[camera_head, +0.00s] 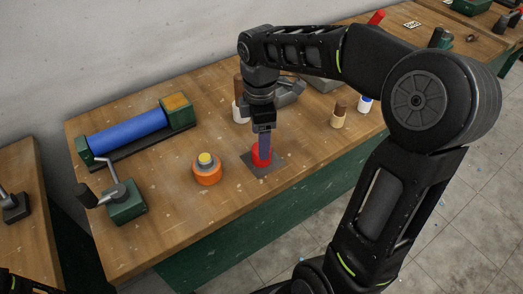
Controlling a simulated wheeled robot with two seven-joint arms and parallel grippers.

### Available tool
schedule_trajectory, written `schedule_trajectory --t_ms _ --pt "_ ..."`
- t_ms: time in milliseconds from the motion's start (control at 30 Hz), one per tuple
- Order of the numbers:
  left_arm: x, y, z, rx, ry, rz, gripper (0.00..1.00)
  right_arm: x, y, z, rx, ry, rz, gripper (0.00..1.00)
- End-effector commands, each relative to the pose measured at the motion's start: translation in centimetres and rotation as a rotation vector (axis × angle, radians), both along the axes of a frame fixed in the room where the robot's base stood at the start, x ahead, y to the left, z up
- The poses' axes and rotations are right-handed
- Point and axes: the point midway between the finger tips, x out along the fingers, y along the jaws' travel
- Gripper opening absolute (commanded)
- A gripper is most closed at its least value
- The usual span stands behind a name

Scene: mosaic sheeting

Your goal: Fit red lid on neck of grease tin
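The red lid (262,161) stands on a small dark square mat (266,170) near the front middle of the bench. The grease tin (207,175) is orange with a yellow top part, its neck (206,159), and stands upright to the left of the lid. My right gripper (265,150) points down at the red lid, with its fingers overlapping the lid's upper part. Whether the fingers are closed on the lid cannot be told from this angle. My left gripper is not in view; only dark parts show in the bottom left corner.
A blue roller (128,134) in green end blocks lies at the back left, with a crank and green block (126,203) in front. A brown-topped bottle (339,116) and a blue-capped one (364,104) stand right of my gripper. Bare wood lies around the tin.

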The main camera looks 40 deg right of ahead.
Motion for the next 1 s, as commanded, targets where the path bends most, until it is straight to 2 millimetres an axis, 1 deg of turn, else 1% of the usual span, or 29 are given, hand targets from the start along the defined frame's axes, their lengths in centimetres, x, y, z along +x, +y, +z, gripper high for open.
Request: schedule_trajectory --t_ms 200,333,933,967,1000 --pt "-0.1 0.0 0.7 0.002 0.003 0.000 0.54 -0.4 -0.2 -3.1 0.002 0.006 -0.001 0.70" --pt "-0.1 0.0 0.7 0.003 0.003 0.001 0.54 -0.3 -0.2 -4.4 0.001 0.002 -0.001 0.70" --pt "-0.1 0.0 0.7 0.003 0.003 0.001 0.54 -0.3 -0.2 -4.5 0.000 0.001 0.000 0.70" --pt "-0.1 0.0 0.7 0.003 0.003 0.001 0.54 -0.3 -0.2 -4.5 0.000 0.001 0.000 0.69" --pt "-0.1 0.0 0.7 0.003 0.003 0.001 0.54 -0.3 -0.2 -4.5 0.000 0.001 0.000 0.66"
